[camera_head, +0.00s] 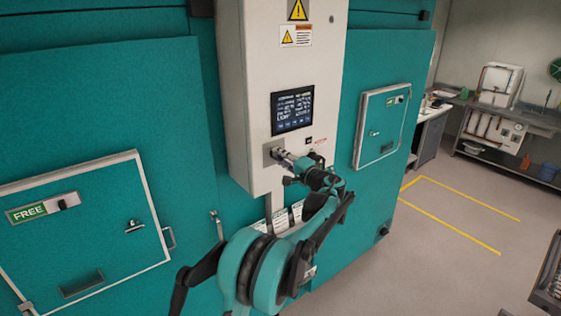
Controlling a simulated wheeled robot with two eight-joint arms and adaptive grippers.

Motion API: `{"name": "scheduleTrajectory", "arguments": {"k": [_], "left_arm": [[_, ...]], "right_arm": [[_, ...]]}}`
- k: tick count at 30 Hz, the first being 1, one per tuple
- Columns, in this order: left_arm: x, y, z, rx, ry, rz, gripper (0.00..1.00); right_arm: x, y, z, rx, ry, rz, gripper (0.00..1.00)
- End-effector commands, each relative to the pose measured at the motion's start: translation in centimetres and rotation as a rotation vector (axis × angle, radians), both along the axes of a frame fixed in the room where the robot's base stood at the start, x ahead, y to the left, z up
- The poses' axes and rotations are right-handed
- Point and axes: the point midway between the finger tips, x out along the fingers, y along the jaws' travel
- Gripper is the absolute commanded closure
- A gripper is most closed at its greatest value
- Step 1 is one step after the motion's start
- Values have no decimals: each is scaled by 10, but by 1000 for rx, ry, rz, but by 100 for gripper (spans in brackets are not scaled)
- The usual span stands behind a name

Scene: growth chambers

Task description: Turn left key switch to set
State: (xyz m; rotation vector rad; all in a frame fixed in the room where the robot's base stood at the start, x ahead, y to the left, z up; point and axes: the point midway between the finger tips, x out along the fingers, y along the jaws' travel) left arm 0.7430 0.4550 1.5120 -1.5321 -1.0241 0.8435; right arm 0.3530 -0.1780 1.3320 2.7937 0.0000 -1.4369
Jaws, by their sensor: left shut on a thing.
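The left key switch (270,153) sits on a light metal plate low on the front of the white control cabinet. It is partly hidden behind my gripper. My left gripper (282,155) reaches up from below and is shut on the key switch. Its fingers are small in the picture, and the angle of the key cannot be told. My left arm, teal and black, covers the area below the cabinet. My right gripper is not in view.
A dark screen (292,110) is above the switch. Teal chamber walls flank the cabinet, with a hatch marked FREE (42,208) at left and a smaller hatch (382,125) at right. Yellow-lined floor (450,225) lies open at right. Benches stand behind it.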

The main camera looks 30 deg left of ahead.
Motion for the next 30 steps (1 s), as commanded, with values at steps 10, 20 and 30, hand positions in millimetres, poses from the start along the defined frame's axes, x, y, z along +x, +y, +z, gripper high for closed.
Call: {"name": "scheduleTrajectory", "arguments": {"k": [10, 20, 30], "left_arm": [[-1, 0, -4, 121, 300, 1, 100], [-1, 0, -4, 218, 533, 1, 100], [-1, 0, -3, 267, 656, 1, 100]], "right_arm": [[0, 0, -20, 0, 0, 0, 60], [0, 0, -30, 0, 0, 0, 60], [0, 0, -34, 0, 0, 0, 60]]}}
